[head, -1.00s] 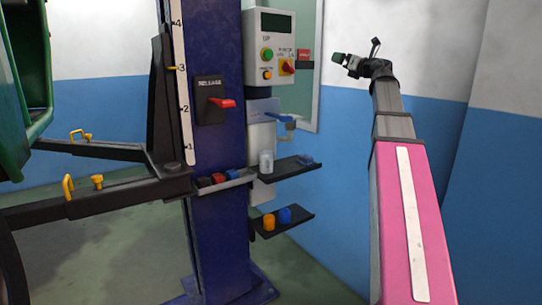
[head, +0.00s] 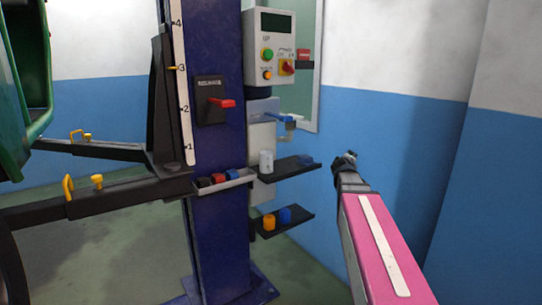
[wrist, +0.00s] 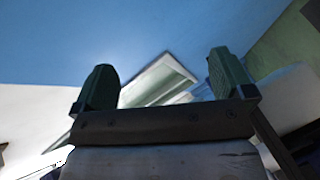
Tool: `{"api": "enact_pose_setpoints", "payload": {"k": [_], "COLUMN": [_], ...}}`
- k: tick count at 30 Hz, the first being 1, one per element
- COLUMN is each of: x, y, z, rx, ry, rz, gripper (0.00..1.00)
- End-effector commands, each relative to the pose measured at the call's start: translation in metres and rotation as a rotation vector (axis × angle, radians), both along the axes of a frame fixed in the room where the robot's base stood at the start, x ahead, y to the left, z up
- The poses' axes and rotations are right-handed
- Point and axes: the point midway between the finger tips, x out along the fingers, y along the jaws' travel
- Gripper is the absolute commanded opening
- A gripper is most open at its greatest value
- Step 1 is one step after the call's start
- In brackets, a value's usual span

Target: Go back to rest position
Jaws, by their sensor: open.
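My gripper shows in the wrist view (wrist: 165,85) with its two green fingers spread wide apart and nothing between them. In the head view my pink arm reaches up from the lower right, and its wrist end (head: 347,160) is in front of the blue part of the wall, right of the small shelves. The fingers cannot be made out clearly in the head view.
A blue lift column (head: 217,150) carries a red release lever (head: 222,103). A control box (head: 271,50) is beside it. Black shelves (head: 283,222) hold small cylinders. A black lift arm (head: 120,195) extends left. The wall right of my arm is clear.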

Motion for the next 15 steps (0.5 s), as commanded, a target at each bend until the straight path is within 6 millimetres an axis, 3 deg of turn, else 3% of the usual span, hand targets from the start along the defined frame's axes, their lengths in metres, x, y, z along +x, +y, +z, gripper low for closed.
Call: {"api": "enact_pose_setpoints", "payload": {"k": [1,6,12,15], "x": [-0.016,-0.066,-0.145,-0.187], "y": [0.006,0.028,0.067,0.09], "z": [-0.032,-0.128,-0.224,-0.261], "rx": [0.08,0.352,0.626,0.739], "ry": [0.058,0.268,0.544,0.686], "rz": [-0.038,-0.186,-0.371,-0.463], "gripper": [0.99,0.99,0.99,0.99]}}
